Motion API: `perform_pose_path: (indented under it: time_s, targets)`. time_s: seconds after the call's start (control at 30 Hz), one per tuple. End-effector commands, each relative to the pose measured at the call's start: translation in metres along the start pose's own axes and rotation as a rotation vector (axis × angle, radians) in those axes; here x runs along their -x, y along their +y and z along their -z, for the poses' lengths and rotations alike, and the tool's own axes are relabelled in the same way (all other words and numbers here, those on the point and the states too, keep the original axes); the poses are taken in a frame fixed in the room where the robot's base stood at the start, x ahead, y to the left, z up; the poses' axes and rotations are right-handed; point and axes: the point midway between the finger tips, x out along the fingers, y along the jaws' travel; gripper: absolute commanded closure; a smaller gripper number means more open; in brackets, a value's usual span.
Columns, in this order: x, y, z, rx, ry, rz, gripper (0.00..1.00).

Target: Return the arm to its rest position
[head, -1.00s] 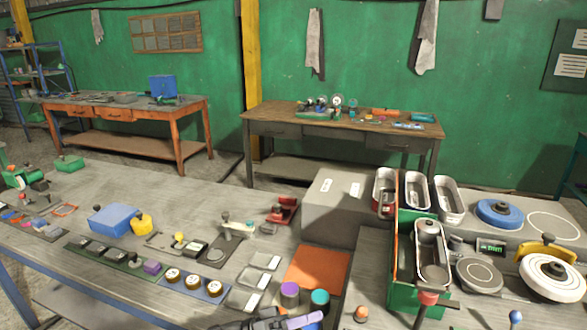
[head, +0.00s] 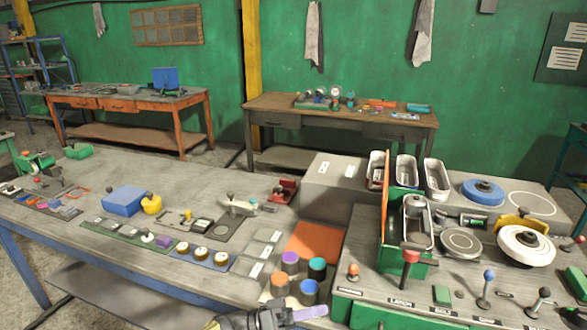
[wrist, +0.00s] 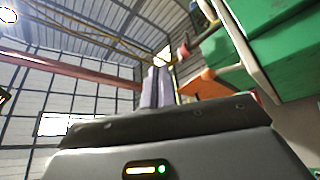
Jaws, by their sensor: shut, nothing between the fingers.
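My gripper (head: 312,313) shows at the bottom edge of the head view, with a dark body and pale lilac fingers pointing right. It is shut and empty. The fingers also show in the wrist view (wrist: 157,88), close together and pointing away from the camera toward the roof and wall. Most of my arm is out of view. In the head view the fingers appear just below several capped cylinders (head: 290,262); I cannot tell the gap between them.
A control console (head: 400,308) with levers and knobs stands at the right, beside a green holder (head: 415,265) with metal tins. A workbench (head: 75,205) with a blue box (head: 123,200) and small parts spreads left. An orange mat (head: 316,242) lies behind the cylinders.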

Motion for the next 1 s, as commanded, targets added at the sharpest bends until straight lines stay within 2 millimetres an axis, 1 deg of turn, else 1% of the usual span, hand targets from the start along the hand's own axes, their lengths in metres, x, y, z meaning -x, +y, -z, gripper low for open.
perform_pose_path:
  time_s: [0.27,0.47,0.57,0.7,0.8,0.9,1.0]
  targets:
    - [-0.03,-0.02,-0.018,0.154,-0.136,0.094,1.0]
    - [-0.055,-0.036,-0.042,0.302,-0.278,0.211,1.0]
    - [-0.068,-0.045,-0.058,0.391,-0.374,0.306,1.0]
    - [-0.083,-0.054,-0.088,0.525,-0.538,0.505,1.0]
    - [-0.087,-0.057,-0.105,0.594,-0.637,0.666,1.0]
    - [-0.087,-0.056,-0.117,0.632,-0.718,0.835,1.0]
    - [-0.085,-0.051,-0.123,0.641,-0.773,1.006,1.0]
